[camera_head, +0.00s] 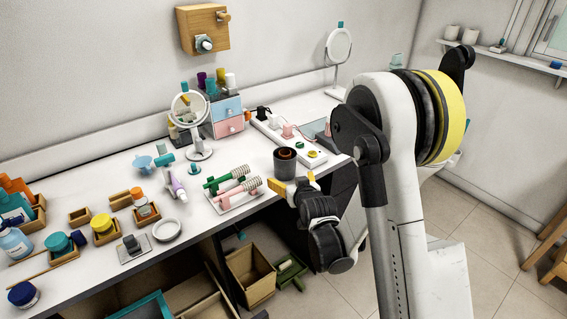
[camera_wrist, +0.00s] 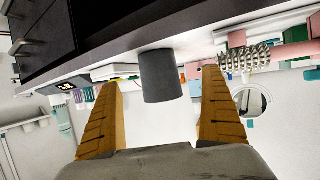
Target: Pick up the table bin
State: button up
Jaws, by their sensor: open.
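The table bin (camera_head: 286,163) is a small dark grey cylinder near the front edge of the white vanity top, with something brownish inside its open mouth. It also shows in the wrist view (camera_wrist: 160,76), where the picture is upside down, at the centre between the fingertips. My gripper (camera_head: 293,183) has yellow fingers and is just in front of the bin at the counter edge. In the wrist view my gripper (camera_wrist: 158,84) is open, one finger on each side of the bin's outline. Contact cannot be made out; the bin appears ahead of the fingers.
A tray of pink and green brushes (camera_head: 236,191) lies left of the bin. A white power strip (camera_head: 290,140) lies behind it, and a round mirror (camera_head: 190,110) stands at the back. Bottles and wooden boxes crowd the left.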

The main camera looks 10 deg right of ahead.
aim_at(285, 170)
jog(key=b+x, duration=0.1)
jog(key=x, duration=0.2)
jog(key=b+x, duration=0.1)
jog(key=x, duration=0.6)
jog(key=shift+w+d+f+b, duration=0.1)
jog(key=shift+w+d+b, duration=0.15)
jog(key=shift+w+b, duration=0.15)
jog(key=c, duration=0.9)
